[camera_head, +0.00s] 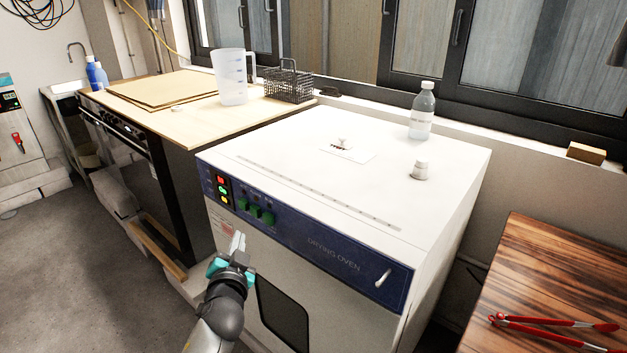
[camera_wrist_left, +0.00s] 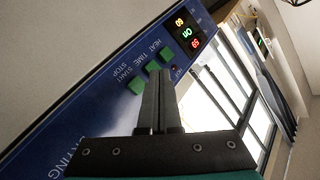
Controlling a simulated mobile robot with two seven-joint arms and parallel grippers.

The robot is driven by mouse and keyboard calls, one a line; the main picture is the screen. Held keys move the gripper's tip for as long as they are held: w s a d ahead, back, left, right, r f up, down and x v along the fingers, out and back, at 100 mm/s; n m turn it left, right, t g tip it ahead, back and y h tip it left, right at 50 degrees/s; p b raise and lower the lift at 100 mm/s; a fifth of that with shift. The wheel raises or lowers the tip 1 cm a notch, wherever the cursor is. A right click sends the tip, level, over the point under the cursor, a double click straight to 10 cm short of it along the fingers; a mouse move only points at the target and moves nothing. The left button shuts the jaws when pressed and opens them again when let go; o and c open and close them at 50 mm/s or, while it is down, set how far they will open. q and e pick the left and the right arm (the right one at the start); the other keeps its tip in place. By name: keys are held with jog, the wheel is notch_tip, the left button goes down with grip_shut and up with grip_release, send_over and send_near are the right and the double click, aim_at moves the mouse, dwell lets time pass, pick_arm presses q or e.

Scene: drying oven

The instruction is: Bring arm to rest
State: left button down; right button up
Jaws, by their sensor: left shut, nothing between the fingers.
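My left gripper (camera_head: 238,243) is in front of the drying oven (camera_head: 440,190), just below its blue control panel (camera_head: 320,240). Its fingers are together with nothing between them. In the left wrist view, the shut fingers (camera_wrist_left: 160,95) point toward the panel's green buttons (camera_wrist_left: 152,68) and lit display (camera_wrist_left: 187,32). I cannot tell whether the fingertips touch the panel. My left arm (camera_head: 218,318) comes up from the bottom of the head view. My right gripper is not in view.
A pitcher (camera_head: 231,78) and wire basket (camera_head: 288,86) stand on the left counter. Red tongs (camera_head: 550,322) lie on the wooden table (camera_head: 560,270). Open floor is at left.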

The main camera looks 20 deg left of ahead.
pick_arm(q)
jog(key=s+d+f+g+h, duration=0.2)
jog(key=s+f, duration=0.3)
jog(key=f, duration=0.5)
jog(key=s+d+f+g+h, duration=0.1)
jog(key=s+d+f+g, duration=0.3)
jog(key=f, duration=0.6)
jog(key=s+d+f+g+h, duration=0.1)
jog(key=s+f+h, duration=0.1)
jog(key=s+f, duration=0.6)
jog(key=s+d+f+g, duration=0.1)
jog(key=s+f+g, duration=0.1)
jog(key=s+f, duration=0.3)
jog(key=s+f+g, duration=0.2)
jog(key=s+f, duration=0.4)
jog(key=s, duration=0.5)
jog(key=s+d+f+g+h, duration=0.1)
jog(key=s+f+g, duration=0.1)
jog(key=s+f, duration=0.3)
jog(key=s, duration=0.4)
jog(key=shift+d+f, duration=0.15)
jog(key=shift+d, duration=0.2)
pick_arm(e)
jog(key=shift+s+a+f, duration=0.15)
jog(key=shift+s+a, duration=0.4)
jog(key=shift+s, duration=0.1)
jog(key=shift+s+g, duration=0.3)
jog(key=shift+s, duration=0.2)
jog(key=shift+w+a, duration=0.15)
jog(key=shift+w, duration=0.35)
